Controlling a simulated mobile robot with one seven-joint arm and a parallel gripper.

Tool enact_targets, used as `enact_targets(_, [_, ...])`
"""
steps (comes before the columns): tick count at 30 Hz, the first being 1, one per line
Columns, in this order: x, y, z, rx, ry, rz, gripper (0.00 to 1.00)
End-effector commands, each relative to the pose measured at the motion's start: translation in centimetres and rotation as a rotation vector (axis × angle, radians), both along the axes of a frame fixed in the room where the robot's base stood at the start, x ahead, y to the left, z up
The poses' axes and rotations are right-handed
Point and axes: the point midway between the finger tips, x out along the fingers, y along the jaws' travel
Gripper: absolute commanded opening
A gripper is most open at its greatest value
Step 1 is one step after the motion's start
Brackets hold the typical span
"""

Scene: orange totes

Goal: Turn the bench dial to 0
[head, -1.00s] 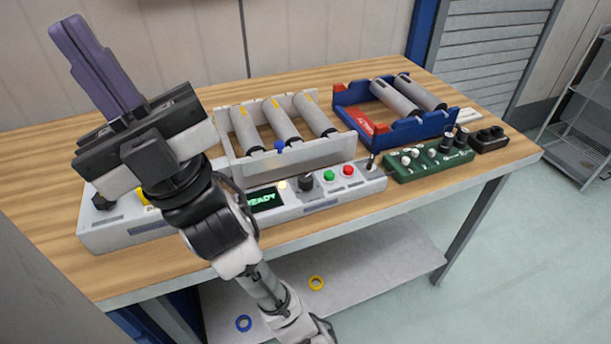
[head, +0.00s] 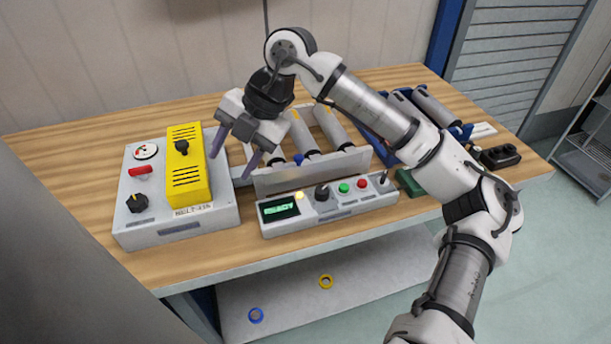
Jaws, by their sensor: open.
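Two dark knobs that could be the bench dial show in the head view. One black knob (head: 137,203) sits at the front left of a grey box (head: 178,230). The other black knob (head: 321,191) is on the long grey control panel (head: 330,207), between a lit yellow lamp and a green button. I cannot read any numbers around either knob. My gripper (head: 232,155) is open and empty, its two purple fingers apart and pointing down. It hangs over the right side of the grey box, right of the yellow cover and left of the panel knob.
A yellow cover (head: 187,180) with a black knob, a red handle (head: 140,170) and a round gauge (head: 145,151) are on the grey box. The panel's display (head: 279,209) reads READY. Rollers in a grey tray (head: 312,170) stand behind. My arm hides part of the green box (head: 409,183).

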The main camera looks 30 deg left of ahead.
Motion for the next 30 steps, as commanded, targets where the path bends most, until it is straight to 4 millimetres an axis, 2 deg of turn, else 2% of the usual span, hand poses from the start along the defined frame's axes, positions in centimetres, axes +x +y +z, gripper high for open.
enact_targets(1, [4.2,-2.1,-0.2,-0.129,-0.085,-0.142,0.51])
enact_targets(3, [8.5,-5.0,-0.5,-0.273,-0.173,-0.311,0.51])
enact_targets(6, [12.2,-8.2,-0.4,-0.405,-0.254,-0.478,0.51])
enact_targets(9, [13.8,-9.8,-0.3,-0.466,-0.292,-0.560,0.51])
enact_targets(13, [14.1,-10.2,-1.1,-0.482,-0.299,-0.579,0.51])
enact_targets(16, [14.0,-10.1,-2.5,-0.481,-0.294,-0.576,0.51])
enact_targets(30, [13.9,-10.0,-11.7,-0.477,-0.293,-0.572,0.51])
